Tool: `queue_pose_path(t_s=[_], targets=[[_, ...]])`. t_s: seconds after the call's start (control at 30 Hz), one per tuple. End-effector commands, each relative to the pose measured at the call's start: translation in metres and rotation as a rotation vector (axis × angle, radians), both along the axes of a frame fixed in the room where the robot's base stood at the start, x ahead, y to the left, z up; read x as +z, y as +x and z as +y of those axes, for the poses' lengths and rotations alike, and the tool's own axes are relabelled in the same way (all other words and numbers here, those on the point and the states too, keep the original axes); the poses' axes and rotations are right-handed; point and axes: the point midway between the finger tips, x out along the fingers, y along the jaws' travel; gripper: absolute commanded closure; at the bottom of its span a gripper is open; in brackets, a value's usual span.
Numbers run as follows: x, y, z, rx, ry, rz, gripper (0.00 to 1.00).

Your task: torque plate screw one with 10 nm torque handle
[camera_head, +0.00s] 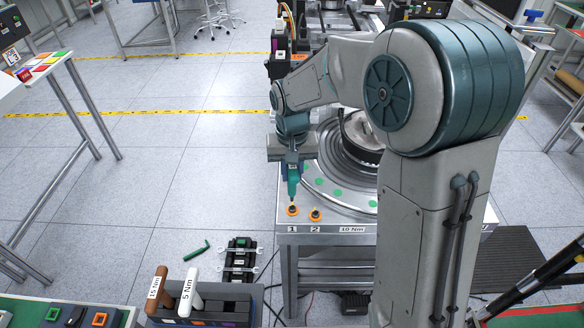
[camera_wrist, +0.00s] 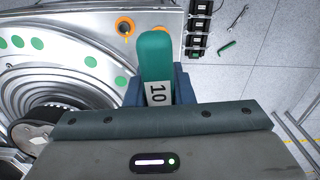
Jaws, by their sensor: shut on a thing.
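My gripper (camera_head: 292,162) is shut on the teal torque handle (camera_head: 293,185), which shows the number 10 in the wrist view (camera_wrist: 156,60). The handle points down, close to upright, over plate screw one (camera_head: 292,211), an orange-ringed screw by the label 1. Its lower tip meets the ring in the head view; I cannot tell whether it is seated in the screw. Screw two (camera_head: 315,215), also orange-ringed, sits just to the right by the label 2.
The metal fixture table (camera_head: 325,238) carries a round plate with green dots (camera_head: 337,192) and a "10 Nm" label. A dark rack (camera_head: 215,300) holds a brown 15 Nm handle (camera_head: 159,283) and a white 5 Nm handle (camera_head: 188,291).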

Motion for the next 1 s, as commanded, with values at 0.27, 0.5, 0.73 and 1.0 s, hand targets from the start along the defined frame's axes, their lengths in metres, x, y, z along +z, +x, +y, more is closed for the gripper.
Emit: queue_pose_path(t_s=[0.27,0.5,0.73,1.0], targets=[[-0.013,0.001,-0.001,-0.002,0.000,-0.002,1.00],[-0.013,-0.001,-0.002,-0.003,0.001,-0.002,1.00],[-0.013,-0.002,-0.002,-0.003,0.001,-0.001,1.00],[-0.014,-0.002,-0.002,-0.003,0.001,-0.001,1.00]])
